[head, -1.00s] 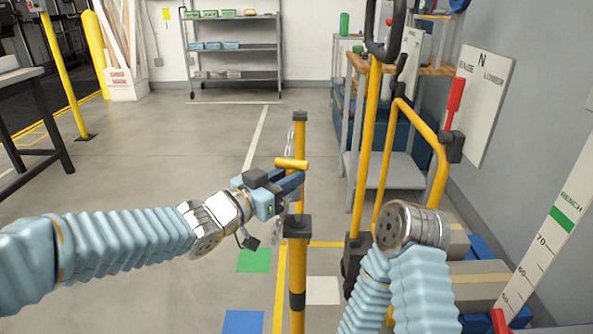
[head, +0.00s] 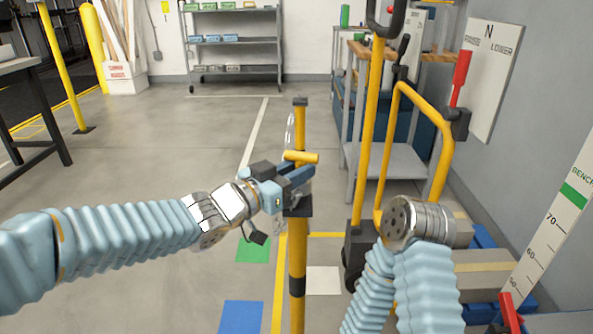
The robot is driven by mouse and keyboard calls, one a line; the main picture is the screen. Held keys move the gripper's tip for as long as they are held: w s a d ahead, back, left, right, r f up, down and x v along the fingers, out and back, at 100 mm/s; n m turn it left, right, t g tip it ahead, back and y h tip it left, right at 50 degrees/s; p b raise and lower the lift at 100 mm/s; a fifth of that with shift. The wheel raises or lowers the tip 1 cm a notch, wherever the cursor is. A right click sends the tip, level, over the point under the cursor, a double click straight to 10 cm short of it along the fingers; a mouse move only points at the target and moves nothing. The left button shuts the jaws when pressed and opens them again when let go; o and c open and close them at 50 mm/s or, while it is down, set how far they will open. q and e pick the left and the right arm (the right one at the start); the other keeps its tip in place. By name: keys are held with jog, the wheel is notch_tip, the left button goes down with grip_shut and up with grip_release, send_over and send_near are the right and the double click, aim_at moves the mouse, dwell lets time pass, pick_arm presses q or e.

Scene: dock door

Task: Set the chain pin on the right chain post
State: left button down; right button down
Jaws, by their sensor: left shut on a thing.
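My left gripper (head: 299,181), its arm coming in from the left, is shut on the chain pin (head: 302,156), whose yellow crossbar handle shows above the jaws. The pin's lower part is hidden by the gripper. A yellow post (head: 297,250) with a dark collar stands directly below and behind the gripper. A thinner yellow length with a dark cap (head: 300,102) rises above; I cannot tell whether it is the same post or one behind. A pale chain hangs beside it. My right arm's wrist shows at the right, but its gripper is not visible.
A yellow-framed cart (head: 443,180) with upright handles stands close on the right, near the grey wall. A red lever (head: 459,78) and a wall board (head: 490,80) are beyond it. A shelf (head: 237,40) stands at the back. The floor at left is open.

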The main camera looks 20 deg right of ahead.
pick_arm(q)
jog(key=shift+f, duration=0.55)
jog(key=shift+a, duration=0.1)
jog(key=shift+s+a, duration=0.15)
jog(key=shift+a, duration=0.1)
jog(key=shift+a+r, duration=0.1)
jog(key=shift+r, duration=0.1)
jog(key=shift+r, duration=0.1)
jog(key=shift+s+f+b, duration=0.1)
jog(key=shift+f+b, duration=0.45)
jog(key=shift+f, duration=0.1)
dwell(0.5)
jog(key=c, duration=1.2)
grip_release()
